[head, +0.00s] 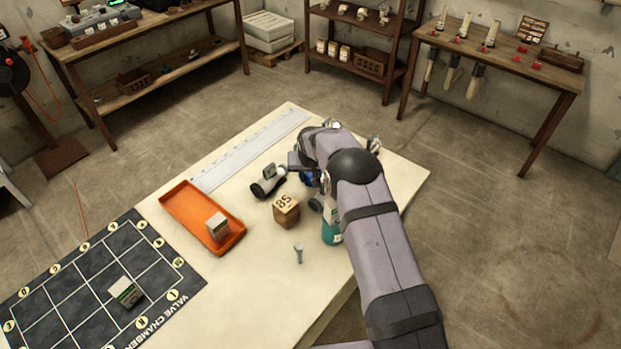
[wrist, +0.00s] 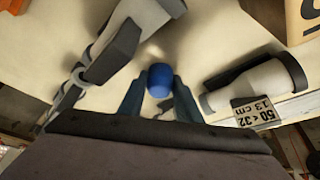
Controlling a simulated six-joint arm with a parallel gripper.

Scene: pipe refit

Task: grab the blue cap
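The blue cap (wrist: 160,80) shows in the wrist view between the tips of my gripper (wrist: 160,92), one finger on each side and close to its sides. I cannot tell whether the fingers touch it or stand just apart. In the head view a small blue patch of the cap (head: 306,178) shows beside my arm. My gripper is mostly hidden there behind my own arm.
Pale pipe fittings lie on both sides of the cap, one at the left (head: 268,180). A wooden block (head: 286,212), a teal can (head: 331,234) and a small bolt-like piece (head: 298,253) stand nearby. An orange tray (head: 180,211) and a grid mat (head: 60,290) lie further left.

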